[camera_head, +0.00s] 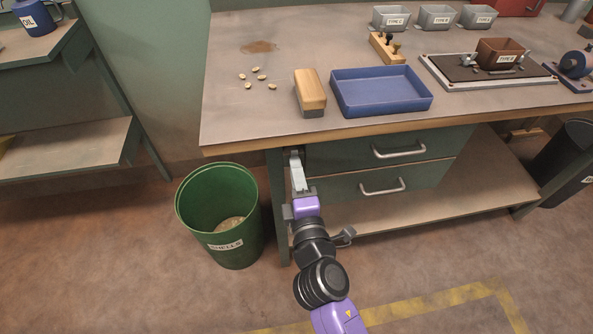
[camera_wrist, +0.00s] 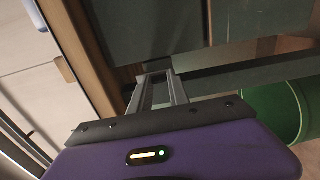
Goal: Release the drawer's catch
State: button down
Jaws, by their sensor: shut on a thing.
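The workbench has two green drawers, an upper drawer (camera_head: 340,152) and a lower drawer (camera_head: 340,188), each with a grey bar handle. Both look closed. My gripper (camera_head: 294,158) reaches up to the left end of the upper drawer, at the bench's front left leg, below the tabletop edge. Its fingers are close together on a small grey part there, apparently the catch, which is mostly hidden by them. In the wrist view my gripper (camera_wrist: 157,76) has its fingertips against the dark green front (camera_wrist: 140,30); the catch cannot be made out there.
A green shells bin (camera_head: 219,215) stands on the floor left of my arm. A blue tray (camera_head: 381,91), a wooden-topped brush or block (camera_head: 310,91) and several nuts lie on the tabletop (camera_head: 240,110). The floor in front of the bench is open.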

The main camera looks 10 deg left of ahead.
jog(key=c, duration=1.2)
grip_release()
jog(key=shift+c, duration=0.2)
jog(key=shift+s, duration=0.1)
jog(key=v, duration=0.7)
jog(key=shift+s, duration=0.3)
jog(key=shift+d, duration=0.1)
